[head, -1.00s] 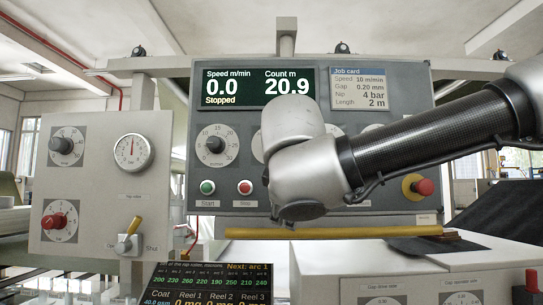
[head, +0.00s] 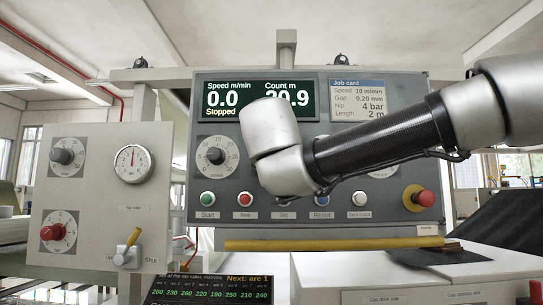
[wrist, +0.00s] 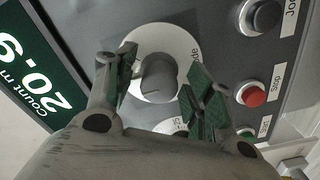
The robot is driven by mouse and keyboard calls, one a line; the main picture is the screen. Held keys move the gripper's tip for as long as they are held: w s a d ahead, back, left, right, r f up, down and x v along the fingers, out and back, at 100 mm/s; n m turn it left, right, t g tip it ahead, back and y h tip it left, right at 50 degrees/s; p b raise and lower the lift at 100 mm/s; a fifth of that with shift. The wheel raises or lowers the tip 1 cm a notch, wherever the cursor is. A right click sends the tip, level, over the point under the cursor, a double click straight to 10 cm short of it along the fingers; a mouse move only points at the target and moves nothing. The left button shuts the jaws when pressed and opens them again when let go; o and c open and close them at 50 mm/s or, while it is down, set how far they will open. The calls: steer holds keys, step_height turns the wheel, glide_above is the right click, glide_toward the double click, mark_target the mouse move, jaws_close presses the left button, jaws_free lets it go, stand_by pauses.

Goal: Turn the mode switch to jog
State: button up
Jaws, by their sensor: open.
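The mode switch, a grey knob (wrist: 157,76) on a round white dial (wrist: 165,45), shows in the wrist view with part of a label ending in "de" beside it. My gripper (wrist: 163,88) is open there, with one green-padded finger on each side of the knob. I cannot tell whether the pads touch it or how deep they reach. The knob's pointer marks are not readable. In the head view my wrist covers the mode switch and my fingers. The grey control panel (head: 212,113) reads 0.0 and "Stopped".
In the wrist view a black Jog button (wrist: 266,14), a red Stop button (wrist: 251,94) and a green Start button (wrist: 250,134) sit near the right finger. A speed dial (head: 214,156) is left of my wrist; a red emergency button (head: 425,197) is at right.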

steer(key=c, duration=1)
steer(key=shift+c, duration=0.2)
steer(key=shift+n, duration=0.3)
steer(key=n, duration=0.4)
steer(key=shift+n, duration=2.1)
